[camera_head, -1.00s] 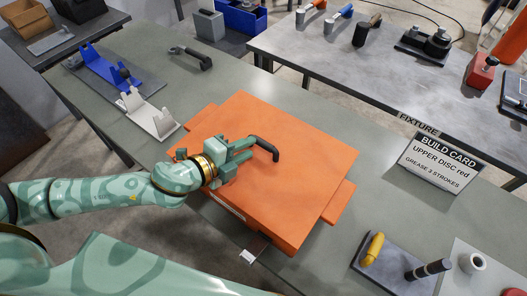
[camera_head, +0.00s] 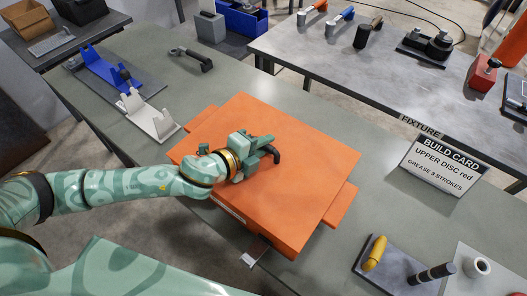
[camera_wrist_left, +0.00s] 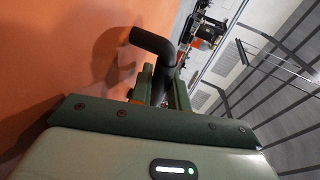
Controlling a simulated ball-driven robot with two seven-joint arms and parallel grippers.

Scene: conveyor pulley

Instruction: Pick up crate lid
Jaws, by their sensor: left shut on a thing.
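The orange crate lid (camera_head: 300,135) lies flat on top of the orange crate (camera_head: 340,204) on the near table. A black bar handle (camera_head: 274,154) stands on the lid near its middle. My left gripper (camera_head: 262,149) is at the handle and shut on it. In the left wrist view the handle (camera_wrist_left: 153,42) rises between the two fingers, and its bent end sticks out beyond them. The orange lid surface (camera_wrist_left: 60,45) fills the left of that view. Part of the handle is hidden by the gripper in the head view. My right gripper is not in view.
A blue and a white cradle (camera_head: 150,115) stand at the left of the near table (camera_head: 225,75). A build card sign (camera_head: 440,165) stands right of the crate. A plate with a yellow-handled tool (camera_head: 374,252) lies at the lower right. The far table holds several tools.

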